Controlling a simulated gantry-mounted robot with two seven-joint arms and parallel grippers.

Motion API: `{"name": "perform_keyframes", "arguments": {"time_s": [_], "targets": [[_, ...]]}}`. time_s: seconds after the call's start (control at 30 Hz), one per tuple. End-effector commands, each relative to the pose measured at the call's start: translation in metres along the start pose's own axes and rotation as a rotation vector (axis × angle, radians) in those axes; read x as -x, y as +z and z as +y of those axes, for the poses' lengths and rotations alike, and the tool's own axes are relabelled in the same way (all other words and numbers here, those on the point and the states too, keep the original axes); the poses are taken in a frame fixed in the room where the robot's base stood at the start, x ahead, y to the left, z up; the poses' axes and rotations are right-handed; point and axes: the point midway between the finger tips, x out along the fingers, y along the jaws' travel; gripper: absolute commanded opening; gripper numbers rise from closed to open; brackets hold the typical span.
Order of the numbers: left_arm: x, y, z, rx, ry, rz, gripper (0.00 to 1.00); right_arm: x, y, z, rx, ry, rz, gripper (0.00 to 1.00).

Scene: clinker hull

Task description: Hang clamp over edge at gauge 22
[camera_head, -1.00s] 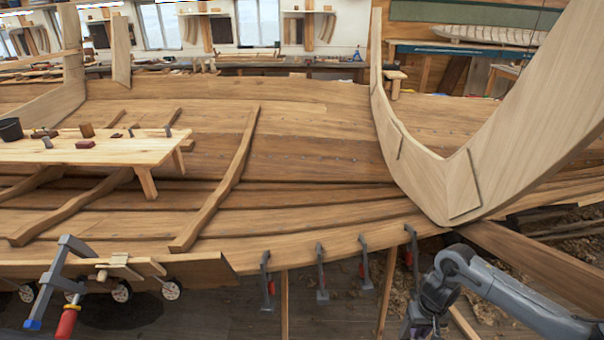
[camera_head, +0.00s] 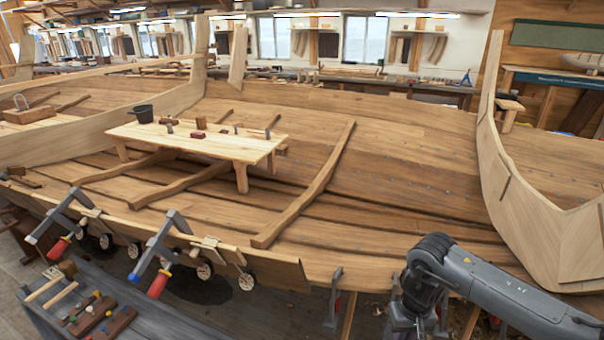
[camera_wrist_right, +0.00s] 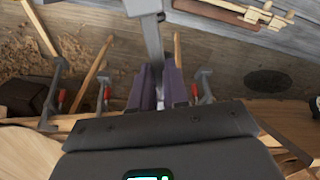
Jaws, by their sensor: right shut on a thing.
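My right gripper (camera_wrist_right: 160,92) is shut on a grey clamp (camera_wrist_right: 150,35), whose bar runs away from the jaws in the right wrist view. In the head view my right gripper is low at the right of centre, beside the hull's near edge, and mostly hidden by its own arm. The hull's near plank edge (camera_head: 285,266) carries hung grey clamps, one of them (camera_head: 334,298) just left of my right arm. Round white gauges (camera_head: 246,281) stand along the edge further left; I cannot read their numbers. My left gripper is not in view.
Two larger red-handled clamps (camera_head: 160,255) stick out from the edge at left. A tool bench (camera_head: 100,315) stands at lower left. A wooden table (camera_head: 205,143) with tools stands inside the hull. In the right wrist view, hung clamps (camera_wrist_right: 203,86) flank my gripper.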

Motion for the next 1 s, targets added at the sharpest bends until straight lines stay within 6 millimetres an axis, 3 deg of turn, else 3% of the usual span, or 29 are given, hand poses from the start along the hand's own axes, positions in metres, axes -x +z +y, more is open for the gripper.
{"name": "perform_keyframes", "arguments": {"time_s": [0.2, 0.33, 0.63, 0.7, 1.0], "targets": [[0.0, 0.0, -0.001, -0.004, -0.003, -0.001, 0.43, 0.015, -0.004, -0.04, 0.086, -0.001, 0.002, 0.0], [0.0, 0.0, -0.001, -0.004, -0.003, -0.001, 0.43, 0.013, 0.001, -0.059, 0.128, -0.002, 0.0, 0.0], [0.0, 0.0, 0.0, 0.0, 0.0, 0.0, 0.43, -0.017, 0.027, -0.055, 0.094, -0.003, -0.001, 0.0], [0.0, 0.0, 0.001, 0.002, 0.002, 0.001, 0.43, -0.015, 0.03, -0.061, 0.064, -0.003, 0.003, 0.0], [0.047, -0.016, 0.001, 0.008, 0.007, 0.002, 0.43, 0.029, 0.039, -0.059, 0.058, -0.001, 0.0, 0.0]]}}
